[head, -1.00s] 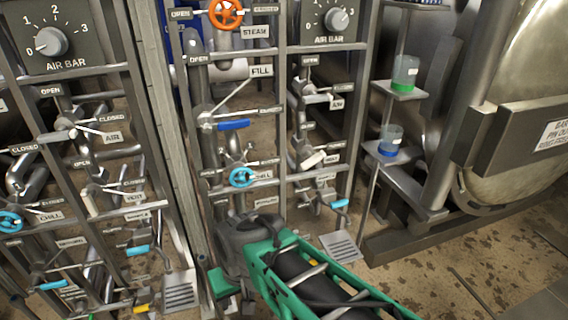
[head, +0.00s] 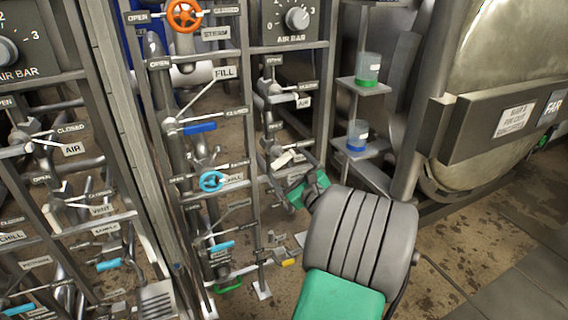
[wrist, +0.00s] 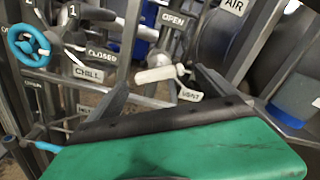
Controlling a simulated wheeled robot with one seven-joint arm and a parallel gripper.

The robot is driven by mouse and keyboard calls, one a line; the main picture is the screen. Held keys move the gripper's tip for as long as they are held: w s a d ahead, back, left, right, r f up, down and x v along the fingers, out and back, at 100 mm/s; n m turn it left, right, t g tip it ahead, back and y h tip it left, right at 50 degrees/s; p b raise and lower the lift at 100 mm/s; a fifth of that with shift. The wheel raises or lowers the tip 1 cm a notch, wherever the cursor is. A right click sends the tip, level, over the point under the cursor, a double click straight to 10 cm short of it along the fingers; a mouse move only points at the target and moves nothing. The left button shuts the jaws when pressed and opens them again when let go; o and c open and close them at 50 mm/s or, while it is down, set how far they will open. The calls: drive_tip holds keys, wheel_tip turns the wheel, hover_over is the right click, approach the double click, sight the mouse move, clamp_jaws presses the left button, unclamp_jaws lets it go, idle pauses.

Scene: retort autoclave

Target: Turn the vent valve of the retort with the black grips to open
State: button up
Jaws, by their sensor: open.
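The vent valve has a white lever (wrist: 158,74), lying nearly level above a VENT label (wrist: 190,95) in the wrist view. An OPEN label (wrist: 173,20) is above it. The lever also shows small in the head view (head: 283,159), on the panel's right column. My gripper (wrist: 163,80) is open, with a dark finger on either side of the lever in the picture. I cannot tell whether they touch it. In the head view my gripper (head: 297,185) is just below and right of the lever, partly hidden by my wrist. I see no black grips clearly.
A blue chill wheel (wrist: 28,45) is left of the lever. A blue fill handle (head: 200,128) and an orange steam wheel (head: 184,15) are higher up. Two shelves with a green-bottomed cup (head: 367,70) and a blue-bottomed cup (head: 358,136) stand close on the right.

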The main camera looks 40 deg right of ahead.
sight(285, 162)
drive_tip(key=x, duration=0.3)
drive_tip(key=shift+w+d, duration=0.1)
drive_tip(key=shift+w, duration=0.2)
drive_tip(key=shift+c, duration=0.2)
drive_tip(key=c, duration=1.3)
